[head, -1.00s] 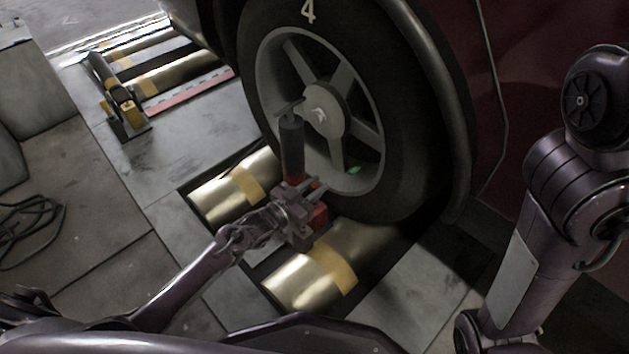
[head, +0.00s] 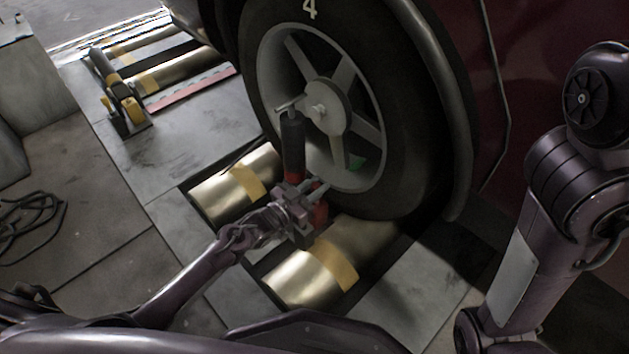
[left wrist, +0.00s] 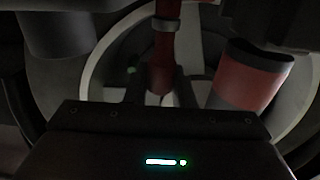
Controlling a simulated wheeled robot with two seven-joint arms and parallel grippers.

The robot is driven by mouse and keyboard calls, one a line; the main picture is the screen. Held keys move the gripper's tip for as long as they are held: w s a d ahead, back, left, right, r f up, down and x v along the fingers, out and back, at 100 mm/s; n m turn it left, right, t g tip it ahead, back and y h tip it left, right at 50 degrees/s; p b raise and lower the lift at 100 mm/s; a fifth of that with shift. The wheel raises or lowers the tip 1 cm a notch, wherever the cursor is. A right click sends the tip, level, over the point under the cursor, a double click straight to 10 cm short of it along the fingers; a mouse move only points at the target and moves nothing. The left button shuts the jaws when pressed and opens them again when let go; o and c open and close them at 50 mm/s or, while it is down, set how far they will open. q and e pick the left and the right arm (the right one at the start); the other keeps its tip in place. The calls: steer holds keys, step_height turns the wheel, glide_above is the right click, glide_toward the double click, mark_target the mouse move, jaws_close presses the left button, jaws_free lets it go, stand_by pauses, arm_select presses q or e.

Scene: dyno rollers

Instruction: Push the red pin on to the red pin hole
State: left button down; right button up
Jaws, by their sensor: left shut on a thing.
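My left gripper (head: 312,194) is low in front of the wheel, between the two brass rollers. It is shut on a red rod (left wrist: 163,55), which I take for the red pin; the rod shows between the fingers (left wrist: 160,92) in the left wrist view and has a grey collar. Red also shows by the fingers in the head view. A dark cylinder (head: 293,140) with a red lower part and a small crossbar on top stands just behind the gripper. I cannot tell the red pin hole apart. My right gripper is out of view.
A wheel (head: 350,95) marked 4 rests at the rollers (head: 235,187), with the dark red car body (head: 545,60) to its right. Another roller set (head: 180,72) lies far left. A cable (head: 25,222) lies on the open floor at left.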

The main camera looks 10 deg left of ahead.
arm_select(q)
steer(key=c, duration=1.1)
jaws_free()
steer(key=shift+f, duration=0.1)
steer(key=shift+c, duration=0.2)
steer(key=shift+s, duration=0.15)
